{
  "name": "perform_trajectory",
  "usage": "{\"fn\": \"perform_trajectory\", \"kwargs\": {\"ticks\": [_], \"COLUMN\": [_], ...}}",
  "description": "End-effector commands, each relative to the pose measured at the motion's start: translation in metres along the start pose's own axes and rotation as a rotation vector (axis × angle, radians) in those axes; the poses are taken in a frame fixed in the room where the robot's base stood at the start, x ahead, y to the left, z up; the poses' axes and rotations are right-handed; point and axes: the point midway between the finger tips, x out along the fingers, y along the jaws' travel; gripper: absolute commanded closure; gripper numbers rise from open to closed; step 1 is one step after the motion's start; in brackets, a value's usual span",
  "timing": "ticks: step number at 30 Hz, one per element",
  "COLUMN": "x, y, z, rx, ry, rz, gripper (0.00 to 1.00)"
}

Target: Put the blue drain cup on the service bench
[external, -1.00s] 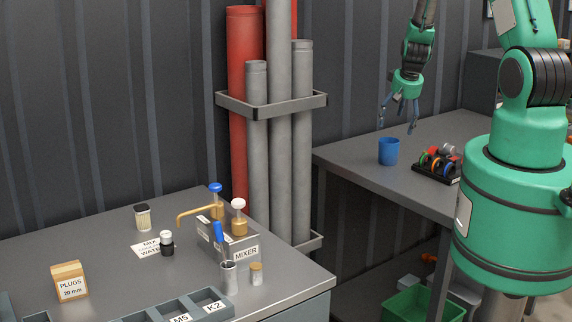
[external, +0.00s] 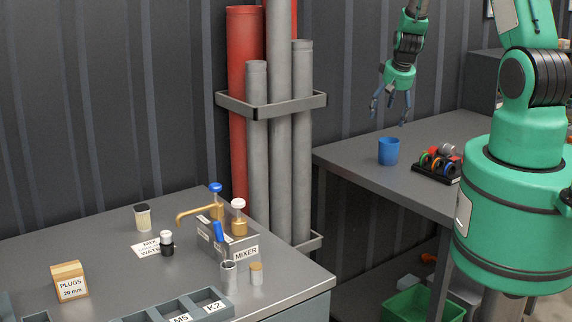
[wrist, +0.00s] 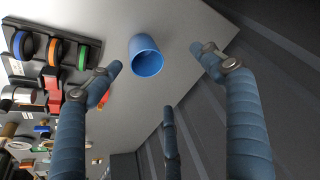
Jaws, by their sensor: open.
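The blue drain cup (external: 388,151) stands upright on the grey bench at the right, near its back left part. In the wrist view the cup (wrist: 146,56) shows beyond the fingertips, with its open mouth visible. My gripper (external: 390,108) is open and empty, pointing down above the cup and apart from it. In the wrist view my gripper's fingers (wrist: 161,80) are spread wide. Which bench is the service bench is not marked in these views.
A black rack of coloured tape rolls (external: 438,163) sits right of the cup. The near left bench (external: 110,235) holds a mixer stand (external: 228,232), a plugs box (external: 70,281), small jars and grey bins. Vertical pipes (external: 278,150) stand between the benches. A green crate (external: 410,304) is below.

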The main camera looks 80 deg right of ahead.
Motion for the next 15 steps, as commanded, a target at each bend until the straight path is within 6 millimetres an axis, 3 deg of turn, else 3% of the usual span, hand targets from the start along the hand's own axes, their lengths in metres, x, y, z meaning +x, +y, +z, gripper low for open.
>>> {"fn": "perform_trajectory", "kwargs": {"ticks": [7,15], "x": [-0.08,-0.182], "y": [-0.094,-0.196], "z": [-0.009,0.013], "rx": [-0.124,-0.278], "ry": [0.018,0.026], "rz": [-0.072,-0.155], "gripper": [0.2,0.2]}}
